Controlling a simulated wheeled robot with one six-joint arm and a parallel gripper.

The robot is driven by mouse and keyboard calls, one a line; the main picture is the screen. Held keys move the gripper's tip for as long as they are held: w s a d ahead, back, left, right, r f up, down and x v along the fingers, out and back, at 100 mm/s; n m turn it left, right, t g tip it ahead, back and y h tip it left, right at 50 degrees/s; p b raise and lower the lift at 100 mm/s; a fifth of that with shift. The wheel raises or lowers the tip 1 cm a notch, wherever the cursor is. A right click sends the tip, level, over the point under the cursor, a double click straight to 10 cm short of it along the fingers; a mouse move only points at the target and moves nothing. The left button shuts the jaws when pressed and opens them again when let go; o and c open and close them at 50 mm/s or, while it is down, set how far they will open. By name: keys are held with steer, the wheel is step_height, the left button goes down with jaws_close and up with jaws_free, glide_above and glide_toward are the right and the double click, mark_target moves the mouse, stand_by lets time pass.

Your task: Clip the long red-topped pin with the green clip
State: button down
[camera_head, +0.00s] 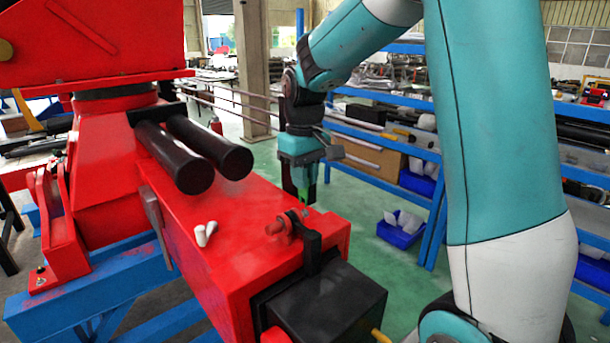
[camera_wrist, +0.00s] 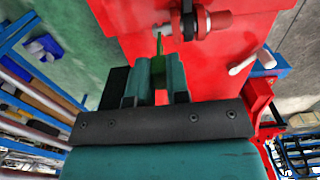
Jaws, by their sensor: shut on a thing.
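My gripper (camera_wrist: 160,88) is shut on the green clip (camera_wrist: 159,52), whose narrow end sticks out past the fingertips. In the head view my gripper (camera_head: 306,192) points down above the far right edge of the red crane beam (camera_head: 215,262). Which part is the long pin is hard to tell.
Two black cylinders (camera_head: 195,155) jut over the beam. A black box (camera_head: 325,305) is at the beam's near end.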

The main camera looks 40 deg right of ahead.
mark_target(305, 196)
steer(key=shift+f+b, duration=1.25)
steer(key=shift+f, duration=0.65)
steer(key=c, duration=1)
jaws_free()
steer(key=shift+r, duration=0.1)
step_height(305, 196, up, 5)
steer(key=p, duration=0.4)
steer(key=shift+p, duration=0.35)
step_height(305, 196, up, 17)
steer(key=b, duration=0.3)
steer(key=shift+r, duration=0.2)
